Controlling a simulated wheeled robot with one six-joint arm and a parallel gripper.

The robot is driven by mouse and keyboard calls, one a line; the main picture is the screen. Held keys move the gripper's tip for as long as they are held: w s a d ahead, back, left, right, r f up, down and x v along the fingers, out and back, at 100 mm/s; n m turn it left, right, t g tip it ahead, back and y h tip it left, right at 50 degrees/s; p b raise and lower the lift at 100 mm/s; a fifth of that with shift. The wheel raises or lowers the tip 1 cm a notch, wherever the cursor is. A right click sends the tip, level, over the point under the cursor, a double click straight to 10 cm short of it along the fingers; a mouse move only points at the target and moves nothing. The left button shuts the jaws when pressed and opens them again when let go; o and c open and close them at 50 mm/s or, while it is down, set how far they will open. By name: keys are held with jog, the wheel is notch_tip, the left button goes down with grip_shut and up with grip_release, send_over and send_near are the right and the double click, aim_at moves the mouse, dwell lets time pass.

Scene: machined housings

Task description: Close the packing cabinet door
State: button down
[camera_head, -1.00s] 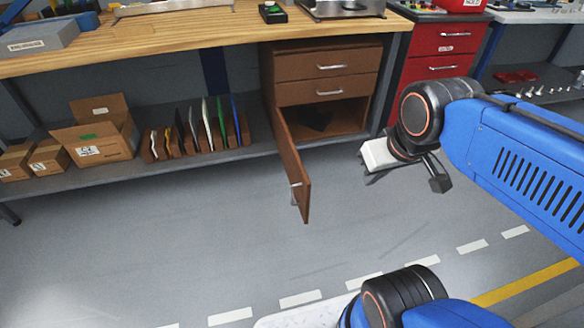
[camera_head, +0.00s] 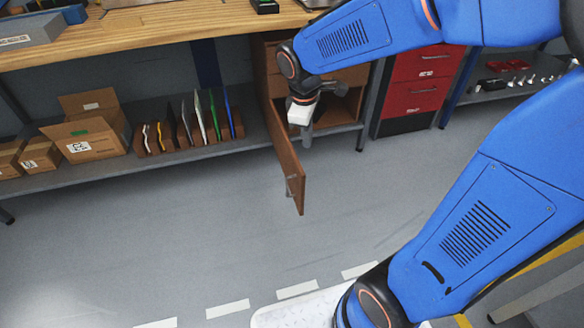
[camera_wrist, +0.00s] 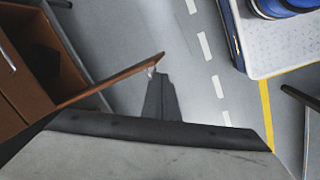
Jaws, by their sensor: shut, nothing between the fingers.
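The brown packing cabinet (camera_head: 268,50) stands under the wooden bench. Its door (camera_head: 283,150) is swung wide open, sticking out toward the front, with a silver handle (camera_head: 290,187) near its free end. My gripper (camera_head: 306,138) is shut and empty, in front of the cabinet opening and just right of the door, close to its inner side. I cannot tell whether it touches the door. My arm hides much of the drawers and opening. In the wrist view the door (camera_wrist: 112,80) runs beside my gripper (camera_wrist: 160,85), with the cabinet (camera_wrist: 18,75) at the left.
Cardboard boxes (camera_head: 92,125) and a rack of upright folders (camera_head: 190,135) sit on the low shelf left of the cabinet. A red drawer unit (camera_head: 412,92) stands to the right. The grey floor (camera_head: 150,240) before the door is clear.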

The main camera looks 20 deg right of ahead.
jog(key=w+a+f+n+g+h, duration=0.1)
jog(key=w+a+f+n, duration=0.7)
jog(key=f, duration=0.3)
jog(key=w+d+f+m, duration=0.1)
jog(key=d+f, duration=0.5)
jog(key=f, duration=0.4)
jog(key=shift+d, duration=0.15)
